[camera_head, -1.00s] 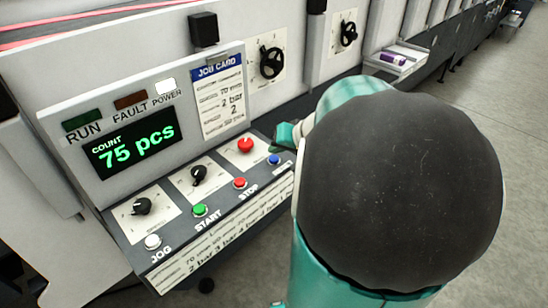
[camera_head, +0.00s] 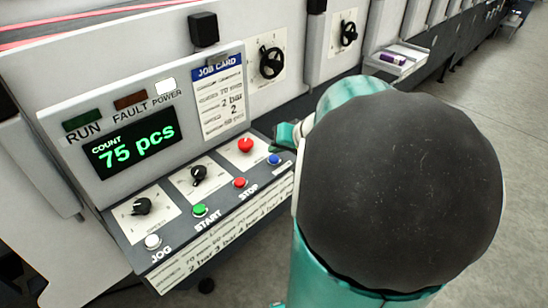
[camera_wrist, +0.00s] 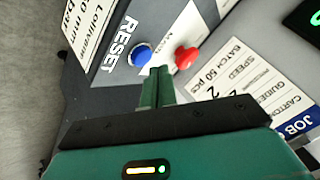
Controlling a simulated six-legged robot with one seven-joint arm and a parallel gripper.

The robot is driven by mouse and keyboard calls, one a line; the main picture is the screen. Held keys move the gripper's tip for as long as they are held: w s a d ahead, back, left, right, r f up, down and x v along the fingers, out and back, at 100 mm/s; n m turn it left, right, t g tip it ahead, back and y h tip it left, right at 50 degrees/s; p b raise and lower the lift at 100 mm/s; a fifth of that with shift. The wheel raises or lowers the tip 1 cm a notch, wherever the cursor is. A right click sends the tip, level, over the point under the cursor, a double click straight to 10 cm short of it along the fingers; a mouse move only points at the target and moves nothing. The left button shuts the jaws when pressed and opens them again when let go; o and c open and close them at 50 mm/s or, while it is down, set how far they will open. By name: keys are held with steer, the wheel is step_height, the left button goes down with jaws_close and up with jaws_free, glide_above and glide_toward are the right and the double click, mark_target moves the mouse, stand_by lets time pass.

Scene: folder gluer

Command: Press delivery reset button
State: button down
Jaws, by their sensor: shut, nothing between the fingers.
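The blue button (camera_wrist: 140,56) sits beside the RESET label (camera_wrist: 118,44) in the wrist view. It also shows at the right end of the button row in the head view (camera_head: 274,159). My gripper (camera_wrist: 158,72) is shut and empty, its green fingertips close to the blue button and appearing to lie just beside it. I cannot tell whether they touch. In the head view my gripper (camera_head: 283,140) is a small green tip behind the button, partly hidden by my arm.
Red STOP (camera_head: 240,183), green START (camera_head: 200,210) and white JOG (camera_head: 152,242) buttons line the panel edge. The display (camera_head: 132,147) reads 75 pcs. A job card (camera_head: 222,98) stands above the panel.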

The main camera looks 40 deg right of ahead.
mark_target(277, 160)
steer(key=shift+f, duration=0.45)
steer(key=shift+f, duration=0.5)
stand_by(0.9)
steer(key=shift+r, duration=0.95)
steer(key=shift+r, duration=2.5)
